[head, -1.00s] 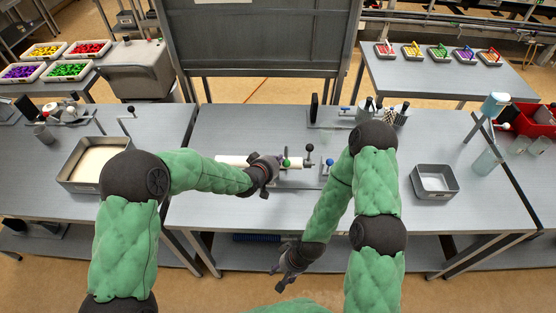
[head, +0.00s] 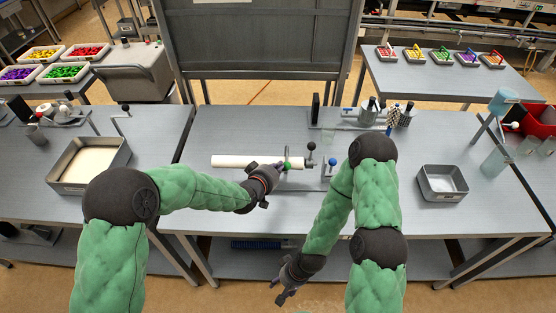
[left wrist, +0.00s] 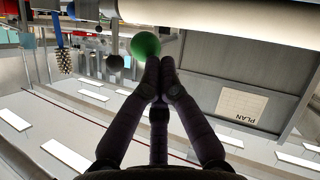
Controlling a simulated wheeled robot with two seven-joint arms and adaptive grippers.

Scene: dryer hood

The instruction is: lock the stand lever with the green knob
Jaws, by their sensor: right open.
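The green knob (head: 288,166) sits on the stand at the near side of a white roll (head: 232,162) on the middle table. In the left wrist view the green knob (left wrist: 146,43) shows just beyond the fingertips, beside the pale roll (left wrist: 230,20). My left gripper (head: 281,167) is at the knob, its fingers drawn together in the wrist view (left wrist: 160,60). The fingertips overlap the knob's edge there; I cannot tell whether they touch. My right gripper (head: 279,293) is open and empty, low in front of the table edge.
A black ball knob (head: 311,146) and a blue knob (head: 332,161) stand just right of the green knob. A grey tray (head: 442,183) lies at right. The table's left part is clear.

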